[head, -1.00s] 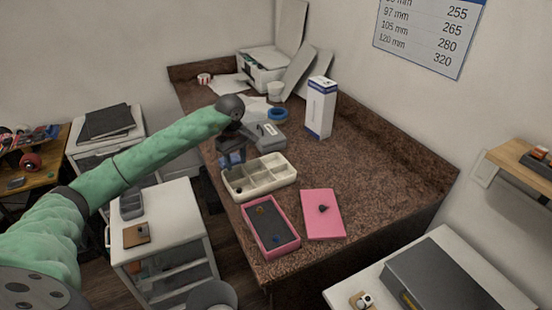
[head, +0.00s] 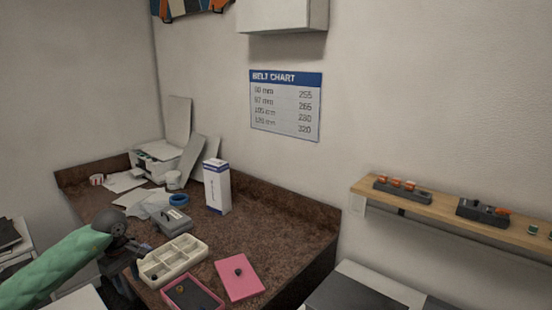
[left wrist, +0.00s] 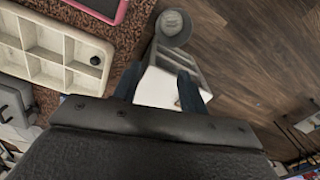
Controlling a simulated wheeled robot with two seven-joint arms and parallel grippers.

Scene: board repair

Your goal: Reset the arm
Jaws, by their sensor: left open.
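My left arm comes in from the lower left of the head view. My left gripper (head: 132,262) hangs at the left edge of the brown counter, beside the cream compartment tray (head: 190,245). In the left wrist view its two dark fingers (left wrist: 160,90) are apart with nothing between them. Below them are the floor and a white cart (left wrist: 158,86). The cream tray also shows in the left wrist view (left wrist: 30,70), with a small dark round piece in one compartment. My right gripper is not in view.
On the brown counter (head: 275,225) are an open pink box (head: 215,305), its pink lid (head: 258,285) with a dark knob on it, a grey case (head: 172,222), blue tape (head: 180,200) and a white-blue carton (head: 222,188). A wooden shelf (head: 450,212) is on the right wall.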

